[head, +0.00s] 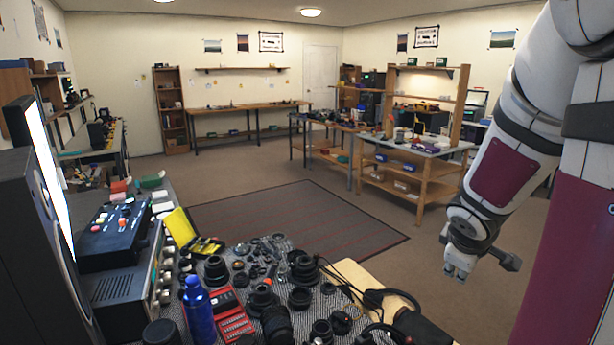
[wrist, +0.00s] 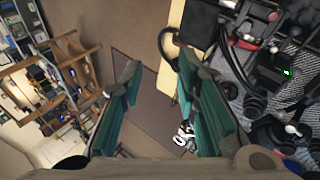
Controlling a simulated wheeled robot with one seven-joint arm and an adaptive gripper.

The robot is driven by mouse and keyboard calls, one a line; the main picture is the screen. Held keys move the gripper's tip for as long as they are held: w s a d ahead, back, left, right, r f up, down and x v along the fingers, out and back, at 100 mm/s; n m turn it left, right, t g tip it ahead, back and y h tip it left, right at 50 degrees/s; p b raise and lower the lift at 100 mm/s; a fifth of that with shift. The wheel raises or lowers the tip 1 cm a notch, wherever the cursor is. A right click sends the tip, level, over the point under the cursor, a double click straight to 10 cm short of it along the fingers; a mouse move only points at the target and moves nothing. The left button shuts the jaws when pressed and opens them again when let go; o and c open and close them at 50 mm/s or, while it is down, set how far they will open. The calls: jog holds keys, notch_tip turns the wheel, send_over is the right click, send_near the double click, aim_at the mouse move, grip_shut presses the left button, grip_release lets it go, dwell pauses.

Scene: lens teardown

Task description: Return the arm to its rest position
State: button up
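My arm (head: 505,165) comes down from the upper right in the head view, bent, with its end hanging to the right of the cluttered bench. My gripper shows in the wrist view (wrist: 158,110) with its two green-padded fingers spread apart and nothing between them. In the head view the gripper (head: 458,272) is small and points down, over the floor side of the bench's right end. It touches nothing that I can see.
The near bench holds several black lens parts (head: 262,298), a blue bottle (head: 198,312), a red case (head: 232,315) and a yellow case (head: 180,228). A wooden shelf bench (head: 425,180) stands behind the arm. The rug (head: 300,220) and carpet are clear.

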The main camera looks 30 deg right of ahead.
jog(key=w+a+r+m+t, duration=0.1)
jog(key=w+a+r, duration=0.1)
jog(key=a+r, duration=0.5)
jog(key=s+a+r+y, duration=0.1)
jog(key=s+a+y, duration=0.1)
jog(key=a, duration=0.7)
jog(key=s+a+r+m+y, duration=0.1)
jog(key=s+a+r+y, duration=0.1)
jog(key=a, duration=0.7)
jog(key=s+a+r+m+t+y, duration=0.1)
jog(key=s+a+y, duration=0.1)
jog(key=a, duration=0.7)
jog(key=shift+s+a+r, duration=0.2)
jog(key=shift+s+a, duration=0.1)
jog(key=shift+s, duration=0.15)
